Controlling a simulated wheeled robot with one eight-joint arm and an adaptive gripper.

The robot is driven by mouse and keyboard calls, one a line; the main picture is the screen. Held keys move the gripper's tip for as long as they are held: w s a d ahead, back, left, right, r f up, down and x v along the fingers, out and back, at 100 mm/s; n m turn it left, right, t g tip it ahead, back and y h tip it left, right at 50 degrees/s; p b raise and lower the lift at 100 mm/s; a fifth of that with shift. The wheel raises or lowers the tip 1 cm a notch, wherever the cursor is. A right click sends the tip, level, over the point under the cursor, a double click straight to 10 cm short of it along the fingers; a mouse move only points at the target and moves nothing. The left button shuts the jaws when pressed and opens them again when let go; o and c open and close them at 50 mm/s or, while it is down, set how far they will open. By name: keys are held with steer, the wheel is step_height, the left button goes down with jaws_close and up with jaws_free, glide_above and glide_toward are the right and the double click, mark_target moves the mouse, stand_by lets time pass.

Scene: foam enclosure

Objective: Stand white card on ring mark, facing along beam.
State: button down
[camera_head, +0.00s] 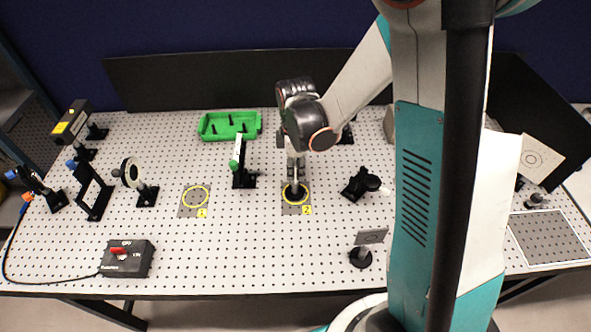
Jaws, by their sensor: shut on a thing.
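My gripper (296,168) is near the middle of the board, pointing down over the yellow ring mark labelled 2 (305,201). It is shut on a small upright piece with a round black base (294,194), which appears to be the white card on its stand. The base is inside the ring outline; I cannot tell whether it touches the board. The card's face is mostly hidden by my gripper or seen edge-on, so its facing is unclear. Another yellow ring mark labelled 1 (196,207) lies empty to the left.
A beam-source-like box (72,122) and several black mounts stand at left. A green tray (229,126) is behind, and a mount with green knob (244,177) stands left of my gripper. A black mount (361,184) and grey plate on a stand (371,238) are right.

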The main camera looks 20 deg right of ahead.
steer(key=shift+s, duration=0.1)
steer(key=shift+f, duration=0.15)
steer(key=c, duration=1.6)
jaws_free()
step_height(320, 180, up, 12)
steer(key=shift+r+p, duration=0.25)
steer(key=shift+p, duration=1)
steer(key=shift+s+r+m+t, duration=1.2)
steer(key=shift+s+r+m, duration=0.65)
steer(key=shift+s+m, duration=0.6)
steer(key=shift+s+r+m+t, duration=1.2)
steer(key=shift+s+r+m, duration=0.65)
steer(key=shift+s+m, duration=0.6)
steer(key=shift+s+r+m+t, duration=1.2)
steer(key=shift+s+r+m, duration=0.65)
steer(key=shift+s+m, duration=0.6)
